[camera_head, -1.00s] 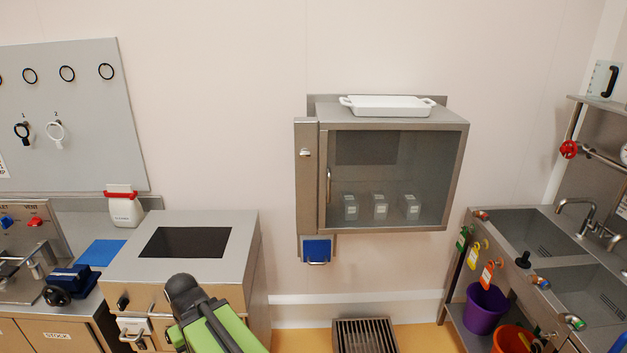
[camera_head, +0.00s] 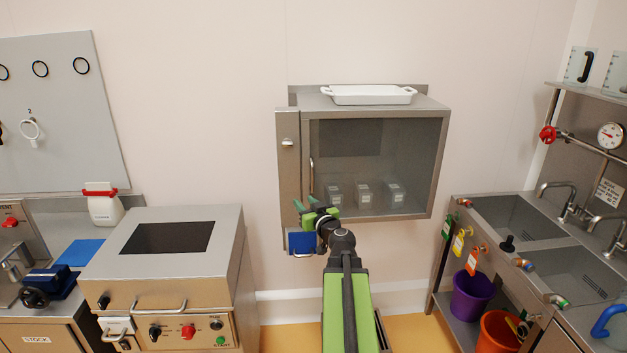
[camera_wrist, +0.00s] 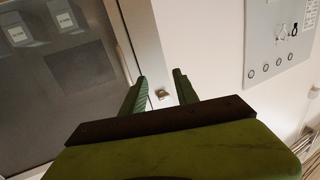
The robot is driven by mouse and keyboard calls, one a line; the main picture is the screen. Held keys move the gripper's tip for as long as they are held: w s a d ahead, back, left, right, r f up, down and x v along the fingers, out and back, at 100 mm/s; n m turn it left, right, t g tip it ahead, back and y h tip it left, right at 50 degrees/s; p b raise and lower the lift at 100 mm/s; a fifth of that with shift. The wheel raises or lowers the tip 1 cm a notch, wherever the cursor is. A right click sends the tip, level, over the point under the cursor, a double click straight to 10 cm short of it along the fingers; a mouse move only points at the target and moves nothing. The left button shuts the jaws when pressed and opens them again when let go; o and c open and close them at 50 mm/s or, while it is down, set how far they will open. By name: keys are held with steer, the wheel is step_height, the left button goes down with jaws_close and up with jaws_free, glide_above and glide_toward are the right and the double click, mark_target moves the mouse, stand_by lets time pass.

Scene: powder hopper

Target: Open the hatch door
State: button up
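The hatch is a steel wall cabinet with a dark glass door (camera_head: 375,165). The door is shut, with several small clear labelled blocks (camera_head: 364,194) visible behind it. A vertical bar handle (camera_head: 311,176) is on the door's left edge. A small metal latch piece (camera_head: 288,142) sits on the steel strip left of the door; a small metal piece also shows between my fingers in the wrist view (camera_wrist: 163,94). My gripper (camera_head: 315,203) is open and empty, in front of the cabinet's lower left corner and below the handle. Contact is not visible.
A white tray (camera_head: 368,95) stands on top of the cabinet. A blue box (camera_head: 301,242) hangs under its left corner. A steel hopper unit (camera_head: 190,273) stands at left, a double sink (camera_head: 520,225) at right.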

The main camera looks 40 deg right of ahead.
mark_target(313, 176)
steer(key=s+d+r+m+h, duration=0.1)
steer(key=s+d+m+h, duration=0.1)
steer(key=s+d+h, duration=0.3)
steer(key=w+d, duration=0.3)
steer(key=w, duration=0.2)
steer(key=w+d+y, duration=0.1)
steer(key=w+d, duration=0.2)
steer(key=w, duration=0.2)
steer(key=w+d+y, duration=0.1)
steer(key=w+d, duration=0.2)
steer(key=w, duration=0.3)
steer(key=shift+w+d+g, duration=0.1)
steer(key=shift+d+g, duration=0.05)
steer(key=shift+g, duration=0.15)
jaws_close()
